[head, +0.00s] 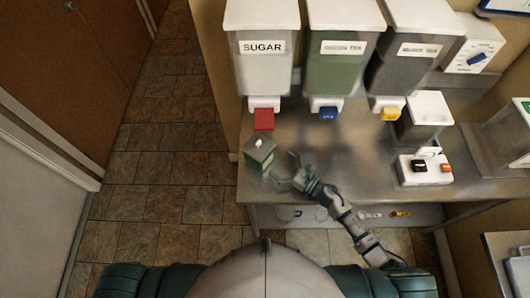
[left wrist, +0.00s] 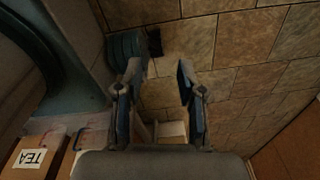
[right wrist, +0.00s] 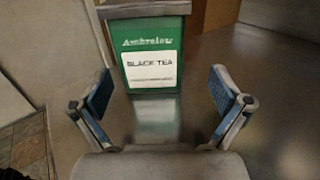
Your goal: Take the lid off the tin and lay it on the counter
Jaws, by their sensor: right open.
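The tin (head: 258,155) is a small green box near the left end of the counter. Its lid (head: 259,143), with a small pale knob, sits on top. In the right wrist view the tin (right wrist: 152,55) shows a white BLACK TEA label, and the lid's grey edge (right wrist: 145,10) runs along the top of the frame. My right gripper (head: 282,170) is open and empty, just right of the tin and apart from it; its fingers (right wrist: 160,95) face the label side. My left gripper (left wrist: 155,82) is open and empty above the floor tiles, away from the tin.
Dispensers, one marked SUGAR (head: 263,60), hang above the back of the counter (head: 350,150); a red tap (head: 263,119) is just behind the tin. The counter between is clear. A lower shelf (head: 375,215) holds small items.

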